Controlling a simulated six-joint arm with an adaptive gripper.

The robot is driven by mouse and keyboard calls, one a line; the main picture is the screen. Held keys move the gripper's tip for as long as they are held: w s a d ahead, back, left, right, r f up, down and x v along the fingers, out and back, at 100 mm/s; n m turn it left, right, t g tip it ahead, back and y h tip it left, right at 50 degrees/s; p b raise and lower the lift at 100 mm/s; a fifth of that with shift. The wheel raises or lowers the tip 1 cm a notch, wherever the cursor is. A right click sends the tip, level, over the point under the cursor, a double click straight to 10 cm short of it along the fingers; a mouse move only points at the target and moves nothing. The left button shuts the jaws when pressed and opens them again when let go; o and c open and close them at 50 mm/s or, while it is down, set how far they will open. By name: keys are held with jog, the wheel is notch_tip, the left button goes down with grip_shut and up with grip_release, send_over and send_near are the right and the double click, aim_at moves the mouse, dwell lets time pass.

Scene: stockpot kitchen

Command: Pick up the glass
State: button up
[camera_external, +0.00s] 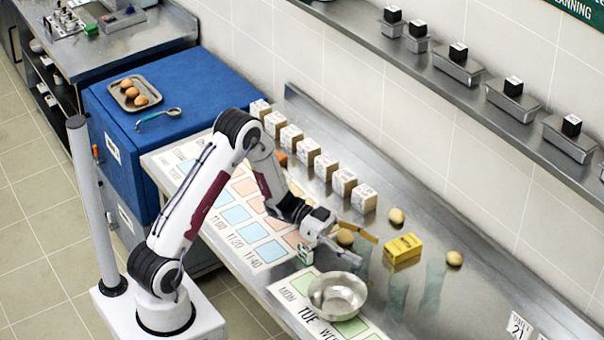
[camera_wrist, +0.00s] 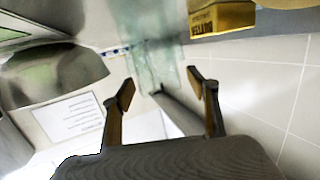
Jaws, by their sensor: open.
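Clear greenish glasses stand on the steel counter in the external view: one (camera_external: 398,292) behind the bowl and another (camera_external: 432,287) farther right. A further faint glass shape (camera_external: 363,262) shows by my fingers. My gripper (camera_external: 367,250) is open above the counter, left of the yellow butter box (camera_external: 402,249). In the wrist view my gripper (camera_wrist: 161,80) has its two fingers spread, with clear glass (camera_wrist: 150,50) ahead of and between them. I cannot tell how many glasses overlap there, or whether a finger touches one.
A metal bowl (camera_external: 337,297) stands near the front edge; it also shows in the wrist view (camera_wrist: 50,85). The butter box is at the wrist view's top right (camera_wrist: 222,17). Potatoes (camera_external: 454,258) lie nearby. Several small boxes (camera_external: 343,182) line the back. The counter's right end is mostly clear.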

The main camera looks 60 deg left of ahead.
grip_shut()
jog(key=shift+r, duration=0.2)
notch_tip(320, 180, up, 10)
jog(key=shift+f, duration=0.15)
dwell(0.7)
dwell(0.5)
